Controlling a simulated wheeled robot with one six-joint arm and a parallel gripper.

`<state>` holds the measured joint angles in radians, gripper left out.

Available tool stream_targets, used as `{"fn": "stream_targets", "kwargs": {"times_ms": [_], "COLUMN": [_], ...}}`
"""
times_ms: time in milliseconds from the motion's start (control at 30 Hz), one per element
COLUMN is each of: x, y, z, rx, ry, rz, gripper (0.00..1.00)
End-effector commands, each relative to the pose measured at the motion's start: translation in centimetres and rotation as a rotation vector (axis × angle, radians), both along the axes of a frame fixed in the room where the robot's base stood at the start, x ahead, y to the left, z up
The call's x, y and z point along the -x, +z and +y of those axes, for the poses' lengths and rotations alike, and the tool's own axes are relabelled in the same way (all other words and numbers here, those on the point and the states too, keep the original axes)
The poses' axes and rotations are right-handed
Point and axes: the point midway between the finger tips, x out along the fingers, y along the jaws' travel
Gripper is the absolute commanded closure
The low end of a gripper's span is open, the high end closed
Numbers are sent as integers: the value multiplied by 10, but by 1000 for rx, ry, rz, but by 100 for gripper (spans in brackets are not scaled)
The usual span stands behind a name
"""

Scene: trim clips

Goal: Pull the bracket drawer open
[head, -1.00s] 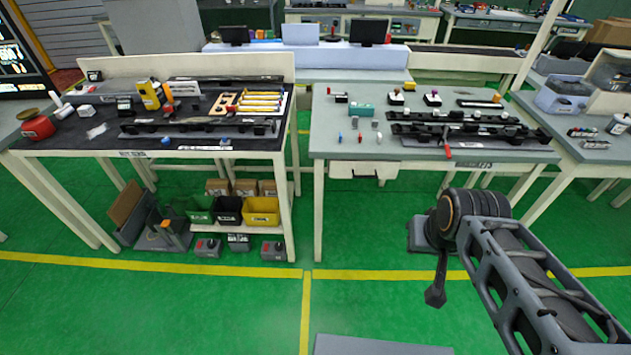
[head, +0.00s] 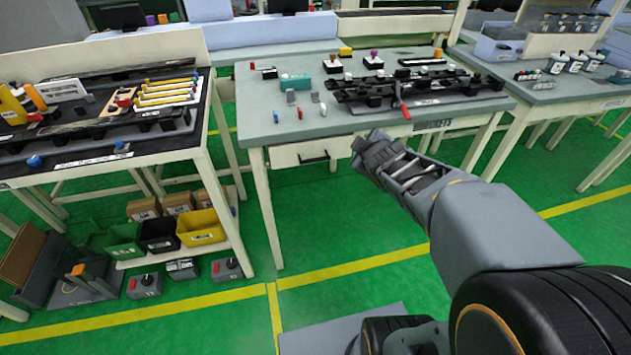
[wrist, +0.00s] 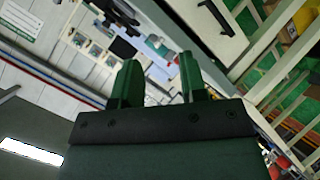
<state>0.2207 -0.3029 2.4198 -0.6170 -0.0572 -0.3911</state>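The bracket drawer (head: 288,155) hangs under the front edge of the right-hand grey bench, below and left of its BRACKETS label (head: 432,125). Its pale front looks shut and carries a dark bar handle (head: 313,160). In the wrist view, a pale panel with a dark handle (wrist: 213,17) shows at the top right, apart from the fingers. My gripper (head: 366,146) is just right of the drawer in the head view; its fingers are hard to make out there. In the wrist view, its two green fingers (wrist: 158,80) stand apart with nothing between them.
The grey bench (head: 290,124) bears dark rails, a red-handled tool (head: 403,102) and small parts. A second bench (head: 100,162) stands left, with bins (head: 200,228) on its lower shelf. Green floor (head: 225,320) is open in front of the benches.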

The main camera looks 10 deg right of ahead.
Motion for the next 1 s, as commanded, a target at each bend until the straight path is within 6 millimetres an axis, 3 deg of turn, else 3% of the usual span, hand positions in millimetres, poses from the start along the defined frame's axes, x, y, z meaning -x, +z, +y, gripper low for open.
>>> {"fn": "stream_targets", "kwargs": {"times_ms": [33, 200, 400, 667, 1000], "x": [-12, -35, -39, -46, -103], "y": [-40, -84, -120, -136, -147], "z": [-2, 8, 22, 34, 59], "rx": [77, 288, 413, 453, 452], "ry": [87, 382, 625, 738, 740], "rz": [-44, -193, -310, -370, -371], "gripper": [61, 61, 61, 61, 61]}}
